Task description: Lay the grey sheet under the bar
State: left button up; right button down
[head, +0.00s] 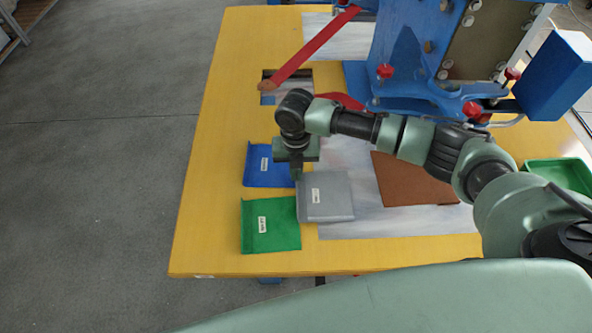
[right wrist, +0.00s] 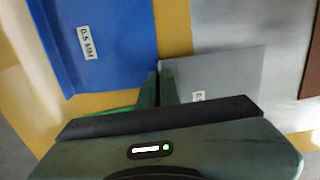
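The grey sheet (head: 335,198) has a white label and a raised lip along its left edge. It overlaps the left side of the silver plate (head: 345,230); I cannot tell whether it rests there or is slightly lifted. My right gripper (head: 296,172) points down at the lip. In the right wrist view the fingers (right wrist: 159,88) are close together at the left edge of the grey sheet (right wrist: 220,75), apparently closed on the lip. A blue machine (head: 420,80) with a red lever (head: 312,48) stands at the back; the bar is not clearly distinguishable. My left gripper is not in view.
A blue sheet (head: 262,167) and a green sheet (head: 278,235) lie left of the grey one on the yellow table (head: 215,190). A brown sheet (head: 405,185) lies on the silver plate. A green tray (head: 562,172) is at the right. The table's left strip is clear.

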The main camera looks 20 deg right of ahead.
jog(key=shift+f, duration=0.6)
jog(key=c, duration=1.6)
grip_release()
jog(key=shift+c, duration=0.2)
jog(key=shift+r, duration=0.1)
jog(key=shift+r, duration=0.1)
jog(key=shift+r, duration=0.3)
notch_tip(320, 180, up, 12)
jog(key=shift+b, duration=0.4)
